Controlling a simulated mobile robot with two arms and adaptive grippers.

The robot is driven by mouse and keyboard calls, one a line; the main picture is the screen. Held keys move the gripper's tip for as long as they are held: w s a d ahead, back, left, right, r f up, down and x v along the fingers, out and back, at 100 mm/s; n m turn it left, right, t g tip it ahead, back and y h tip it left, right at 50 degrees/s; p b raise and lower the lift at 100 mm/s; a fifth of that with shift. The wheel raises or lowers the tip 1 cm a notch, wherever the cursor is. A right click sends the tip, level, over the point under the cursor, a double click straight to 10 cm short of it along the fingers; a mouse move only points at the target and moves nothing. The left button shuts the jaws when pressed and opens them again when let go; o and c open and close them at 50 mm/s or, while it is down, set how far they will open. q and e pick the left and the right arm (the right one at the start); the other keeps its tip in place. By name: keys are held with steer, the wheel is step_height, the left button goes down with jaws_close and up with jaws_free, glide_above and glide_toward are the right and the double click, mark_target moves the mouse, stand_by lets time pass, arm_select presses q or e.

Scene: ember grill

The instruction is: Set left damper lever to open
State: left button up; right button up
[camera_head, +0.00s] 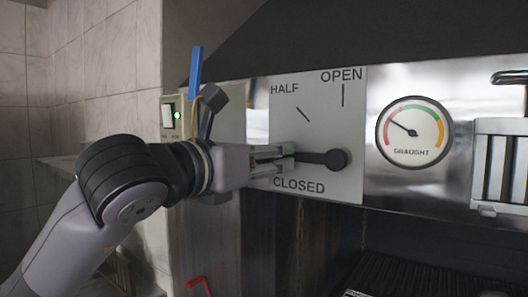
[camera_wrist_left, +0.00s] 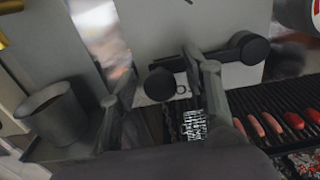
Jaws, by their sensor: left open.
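The left damper lever (camera_head: 337,159) is a black arm on a round hub, on a pale plate (camera_head: 348,122) marked HALF, OPEN and CLOSED. It points left, almost level, just above the CLOSED label. My left gripper (camera_head: 287,156) reaches in from the left at the lever's free end. In the left wrist view, the lever's hub (camera_wrist_left: 250,47) is at the right and its round black knob (camera_wrist_left: 159,84) shows between the two spread fingers. My left gripper is open; contact with the knob cannot be told. My right gripper is not in view.
A draught gauge (camera_head: 414,132) is right of the plate. A switch box with a green light (camera_head: 177,116) and a blue handle (camera_head: 196,72) are at the left. Below, sausages (camera_wrist_left: 272,123) lie on the grill grate; a grey cup-like container (camera_wrist_left: 52,113) is at the left.

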arm_select(q)
steer(key=shift+c, duration=0.2)
jaws_close()
stand_by(0.6)
